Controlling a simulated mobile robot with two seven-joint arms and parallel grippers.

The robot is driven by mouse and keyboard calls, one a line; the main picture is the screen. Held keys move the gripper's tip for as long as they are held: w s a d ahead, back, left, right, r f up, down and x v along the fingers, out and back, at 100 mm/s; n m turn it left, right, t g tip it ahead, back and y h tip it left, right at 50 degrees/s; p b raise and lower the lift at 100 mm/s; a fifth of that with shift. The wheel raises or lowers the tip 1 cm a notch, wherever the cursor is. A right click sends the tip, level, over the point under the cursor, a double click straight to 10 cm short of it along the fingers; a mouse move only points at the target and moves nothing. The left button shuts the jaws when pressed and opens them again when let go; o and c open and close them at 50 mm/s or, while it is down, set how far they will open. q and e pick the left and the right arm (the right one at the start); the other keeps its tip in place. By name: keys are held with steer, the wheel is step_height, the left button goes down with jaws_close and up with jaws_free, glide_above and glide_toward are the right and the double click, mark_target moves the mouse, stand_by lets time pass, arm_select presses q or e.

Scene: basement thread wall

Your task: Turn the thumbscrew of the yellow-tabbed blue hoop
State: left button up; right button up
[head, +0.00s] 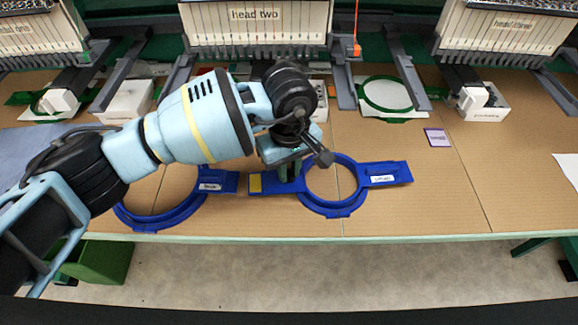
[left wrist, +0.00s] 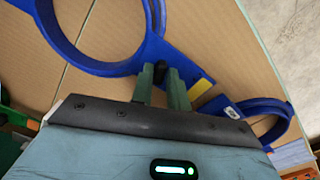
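The yellow-tabbed blue hoop (head: 332,208) lies flat near the front edge of the table. Its yellow tab (head: 254,183) is on the left, and the tab also shows in the left wrist view (left wrist: 199,89). My left gripper (head: 288,172) points down over the hoop's left side, beside the tab. In the left wrist view its green fingers (left wrist: 160,84) stand close on both sides of the dark thumbscrew (left wrist: 160,70), with no clear gap seen. The thumbscrew is hidden by the gripper in the head view. My right gripper is not in view.
A second blue hoop (head: 150,221) lies to the left, partly behind my left arm. Embroidery machine heads (head: 258,20) stand along the back, with a green hoop (head: 387,95) under one. A purple card (head: 437,137) lies to the right. The table's right part is mostly clear.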

arm_select(q)
jaws_close()
steer(key=shift+n, duration=0.3)
steer(key=n, duration=0.3)
steer(key=shift+r+p, duration=0.15)
steer(key=shift+p, duration=0.25)
steer(key=shift+n+p, duration=0.4)
steer(key=shift+n, duration=1.3)
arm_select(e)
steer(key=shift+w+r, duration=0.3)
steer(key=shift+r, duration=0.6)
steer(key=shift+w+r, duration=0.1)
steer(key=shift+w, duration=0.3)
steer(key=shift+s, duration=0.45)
arm_select(q)
steer(key=shift+o, duration=2.2)
jaws_free()
